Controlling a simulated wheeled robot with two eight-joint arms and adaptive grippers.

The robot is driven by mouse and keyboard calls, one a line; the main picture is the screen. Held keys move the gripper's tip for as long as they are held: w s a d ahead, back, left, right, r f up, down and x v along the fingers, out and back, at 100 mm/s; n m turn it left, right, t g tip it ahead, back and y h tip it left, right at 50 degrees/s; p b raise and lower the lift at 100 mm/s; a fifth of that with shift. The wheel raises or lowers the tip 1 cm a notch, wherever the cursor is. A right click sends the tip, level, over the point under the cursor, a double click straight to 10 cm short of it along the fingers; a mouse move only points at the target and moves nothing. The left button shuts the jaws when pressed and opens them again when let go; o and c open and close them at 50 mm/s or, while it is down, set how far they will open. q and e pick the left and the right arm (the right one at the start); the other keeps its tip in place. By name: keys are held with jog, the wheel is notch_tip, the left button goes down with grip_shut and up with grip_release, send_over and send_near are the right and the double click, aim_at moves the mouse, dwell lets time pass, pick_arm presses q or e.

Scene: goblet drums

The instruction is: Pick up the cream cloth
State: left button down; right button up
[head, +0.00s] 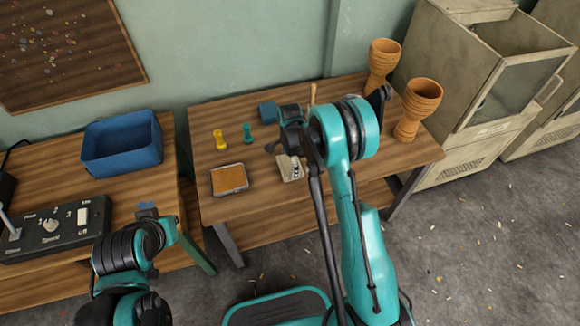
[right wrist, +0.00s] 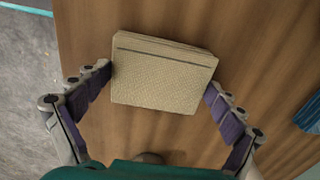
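The cream cloth (right wrist: 163,78) is a folded, textured pad lying flat on the wooden table, in the middle of the right wrist view. In the head view the cloth (head: 288,172) is partly hidden by my right arm. My right gripper (right wrist: 161,84) is open, with one finger at each side of the cloth; I cannot tell whether the fingertips touch it. It also shows in the head view (head: 292,145), above the cloth. My left gripper (head: 147,208) is at the lower left, away from the cloth, and too small to read.
On the same table are an orange-topped square pad (head: 229,180), a yellow peg (head: 220,141), a teal peg (head: 247,133), a blue cylinder (head: 268,112) and two goblet drums (head: 383,62) (head: 417,108). A blue bin (head: 122,147) and control box (head: 58,230) stand left.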

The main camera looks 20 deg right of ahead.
aim_at(290, 165)
jog(key=shift+r, duration=0.45)
jog(key=r+p, duration=0.1)
jog(key=r, duration=0.1)
jog(key=r+p, duration=0.1)
jog(key=r, duration=0.1)
jog(key=shift+s+a+p, duration=0.1)
jog(key=shift+s+p, duration=0.1)
jog(key=shift+p, duration=0.15)
jog(key=s+a+r+p, duration=0.3)
jog(key=s+r, duration=0.3)
jog(key=s, duration=0.4)
jog(key=shift+s+a, duration=0.3)
jog(key=shift+s, duration=0.05)
jog(key=shift+o, duration=1.3)
jog(key=shift+c, duration=0.8)
